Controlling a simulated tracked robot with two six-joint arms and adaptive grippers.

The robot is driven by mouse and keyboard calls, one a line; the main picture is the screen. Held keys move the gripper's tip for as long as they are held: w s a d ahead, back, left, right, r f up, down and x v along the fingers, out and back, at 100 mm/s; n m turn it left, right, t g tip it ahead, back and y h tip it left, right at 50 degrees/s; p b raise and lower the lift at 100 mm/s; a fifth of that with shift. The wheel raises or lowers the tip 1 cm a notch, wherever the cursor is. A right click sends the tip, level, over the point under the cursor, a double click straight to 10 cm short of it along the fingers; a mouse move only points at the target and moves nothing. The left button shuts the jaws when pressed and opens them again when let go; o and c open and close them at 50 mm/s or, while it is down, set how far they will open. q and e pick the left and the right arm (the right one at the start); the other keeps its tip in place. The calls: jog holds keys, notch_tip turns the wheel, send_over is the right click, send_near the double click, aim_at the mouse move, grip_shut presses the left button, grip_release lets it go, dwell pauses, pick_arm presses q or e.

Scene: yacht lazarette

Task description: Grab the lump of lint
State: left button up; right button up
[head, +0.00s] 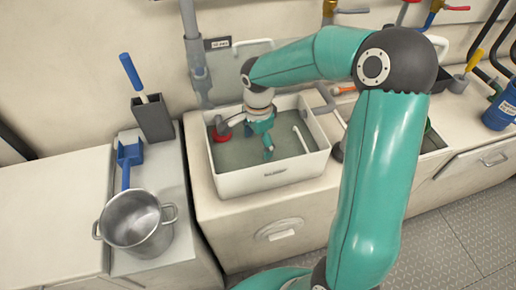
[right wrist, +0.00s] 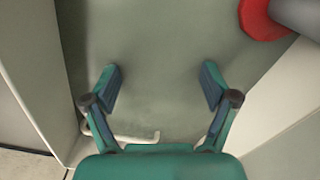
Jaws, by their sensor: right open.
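My right gripper (head: 267,148) reaches down into a white open bin (head: 272,180) with a grey-green bottom. In the right wrist view its two fingers (right wrist: 160,80) are spread wide, with only the bin's bottom (right wrist: 160,45) between and beyond them. I cannot make out a lump of lint in either view; the arm and gripper hide part of the bin's inside. My left gripper is not in view.
A red round part (head: 221,133) sits at the bin's left, also in the right wrist view (right wrist: 262,18). A thin white bent rod (head: 300,138) stands in the bin's right side. A steel pot (head: 136,222), blue scoop (head: 129,155) and grey holder (head: 153,118) stand left of the bin.

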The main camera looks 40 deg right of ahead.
jog(key=shift+f, duration=0.8)
jog(key=c, duration=1.2)
jog(key=shift+r, duration=0.1)
